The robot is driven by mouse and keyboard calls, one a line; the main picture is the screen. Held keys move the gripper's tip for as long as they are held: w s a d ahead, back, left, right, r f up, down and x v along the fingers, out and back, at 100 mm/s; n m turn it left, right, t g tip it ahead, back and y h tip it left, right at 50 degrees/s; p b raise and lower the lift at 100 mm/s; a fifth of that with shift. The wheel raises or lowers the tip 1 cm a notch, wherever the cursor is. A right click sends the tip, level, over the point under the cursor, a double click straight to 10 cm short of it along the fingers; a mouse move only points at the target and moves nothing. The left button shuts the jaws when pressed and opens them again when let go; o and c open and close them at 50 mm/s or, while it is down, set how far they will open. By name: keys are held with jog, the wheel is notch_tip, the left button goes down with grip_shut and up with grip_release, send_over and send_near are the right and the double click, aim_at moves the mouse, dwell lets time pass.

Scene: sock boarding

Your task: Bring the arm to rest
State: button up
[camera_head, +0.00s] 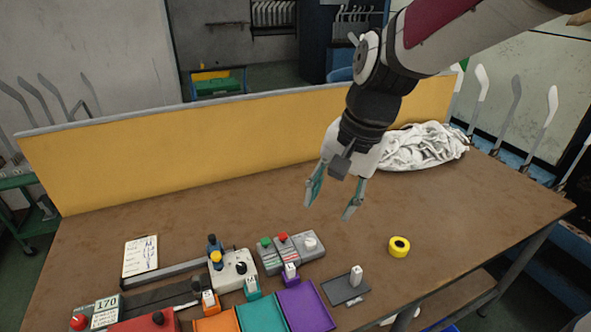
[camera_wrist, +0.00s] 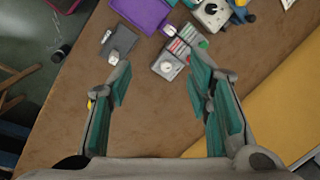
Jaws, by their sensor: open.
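My gripper (camera_head: 332,200) hangs above the brown table (camera_head: 450,215) with its teal-padded fingers spread apart. Nothing is between the fingers. In the wrist view my gripper (camera_wrist: 163,100) shows both fingers open, with bare table and the button boxes beyond them. My arm comes in from the upper right of the head view and reaches down in front of the yellow panel (camera_head: 200,145).
A white cloth heap (camera_head: 425,146) lies behind the gripper. A yellow tape roll (camera_head: 399,246), a grey plate with a white block (camera_head: 345,289), button boxes (camera_head: 286,250) and purple (camera_head: 305,306), teal (camera_head: 262,314) and orange (camera_head: 217,321) trays stand nearer. The table's right side is mostly clear.

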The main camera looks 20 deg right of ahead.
jog(key=shift+s+r, duration=0.1)
dwell(0.3)
jog(key=s+d+r+n+t+h, duration=0.1)
jog(key=s+r+n+t+h, duration=0.1)
jog(key=s+n, duration=0.6)
jog(key=shift+s+d+r+n+t, duration=0.4)
jog(key=shift+s+r, duration=1)
jog(key=shift+s, duration=1.4)
jog(key=shift+a, duration=0.2)
